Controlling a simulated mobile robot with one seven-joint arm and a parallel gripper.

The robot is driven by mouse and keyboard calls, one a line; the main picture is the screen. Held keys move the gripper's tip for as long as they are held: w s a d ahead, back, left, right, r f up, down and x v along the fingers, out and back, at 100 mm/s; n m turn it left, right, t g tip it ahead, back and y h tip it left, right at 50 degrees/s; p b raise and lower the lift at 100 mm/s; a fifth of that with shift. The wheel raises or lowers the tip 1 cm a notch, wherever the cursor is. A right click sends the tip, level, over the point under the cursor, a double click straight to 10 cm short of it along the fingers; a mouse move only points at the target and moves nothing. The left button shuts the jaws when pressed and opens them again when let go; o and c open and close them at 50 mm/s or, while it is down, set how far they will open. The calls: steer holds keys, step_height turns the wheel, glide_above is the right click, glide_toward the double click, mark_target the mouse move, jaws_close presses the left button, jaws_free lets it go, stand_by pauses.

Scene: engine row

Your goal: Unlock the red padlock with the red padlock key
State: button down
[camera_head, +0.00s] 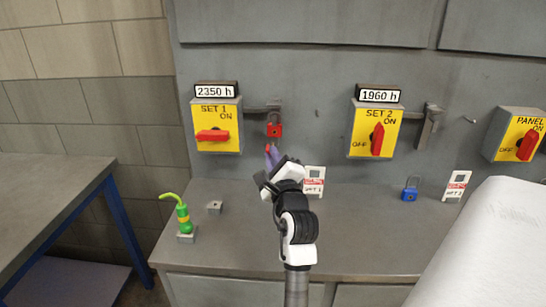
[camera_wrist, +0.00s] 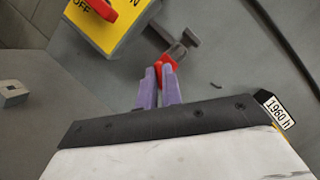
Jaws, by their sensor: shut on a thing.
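The red padlock (camera_head: 275,130) hangs on the grey hasp (camera_head: 262,108) to the right of the SET 1 switch box. My gripper (camera_head: 271,151) has purple fingers, pointing up just below the padlock. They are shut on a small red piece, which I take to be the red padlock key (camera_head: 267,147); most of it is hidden. In the wrist view, red shows at and just beyond the fingertips of my gripper (camera_wrist: 159,72), in line with the hasp (camera_wrist: 182,45). Key and padlock blend there, so I cannot tell whether the key is in the padlock.
The SET 1 box (camera_head: 216,125) has a red handle turned sideways. A white tag (camera_head: 314,181) stands on the bench behind my wrist. The SET 2 box (camera_head: 375,130) is right.

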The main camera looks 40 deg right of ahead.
steer(key=shift+w+d, duration=0.1)
steer(key=shift+w, duration=0.05)
steer(key=w+d+n+g+y+b, duration=0.2)
steer(key=w+d+n+g+b, duration=0.1)
steer(key=n, duration=0.7)
steer(key=w+d+b, duration=0.1)
steer(key=w+d, duration=0.1)
steer(key=shift+d+r+n, duration=0.25)
steer(key=shift+d+n, duration=0.1)
steer(key=shift+n, duration=0.05)
stand_by(2.2)
steer(key=shift+w+f+b, duration=0.1)
steer(key=shift+f+b, duration=0.8)
steer(key=shift+f, duration=0.05)
stand_by(0.4)
stand_by(0.5)
steer(key=shift+s+a+b, duration=1.15)
steer(key=shift+s+a, duration=0.55)
steer(key=shift+a, duration=0.1)
steer(key=shift+s, duration=0.1)
